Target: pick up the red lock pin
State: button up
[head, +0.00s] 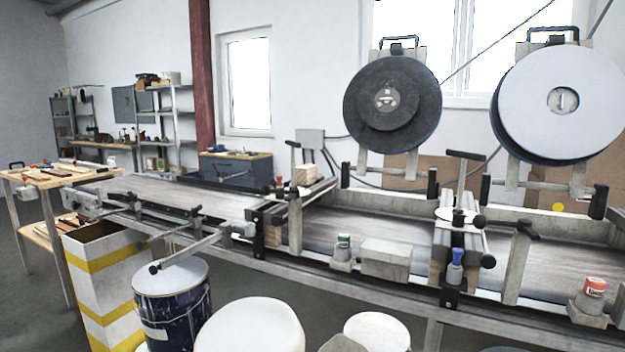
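I cannot make out the red lock pin for certain. A small red piece (279,181) shows at the far side of the conveyor (215,193), near a black knob, too small to identify. A red-and-white capped piece (595,287) stands upright in a grey holder (587,307) on the conveyor's near rail at the far right. A similar green-topped piece (344,241) and a blue-topped piece (457,257) stand along the same near edge. My gripper is not in view.
A blue drum (172,312) and white round-topped containers (250,326) stand before the conveyor. A yellow-striped box (105,265) and a wooden worktable (62,178) are at left. Two big discs (420,90) (590,90) rise behind. Black-ended clamp bars stick up along the conveyor.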

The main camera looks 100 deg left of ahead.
aim_at(279, 178)
jog(key=u, duration=2.85)
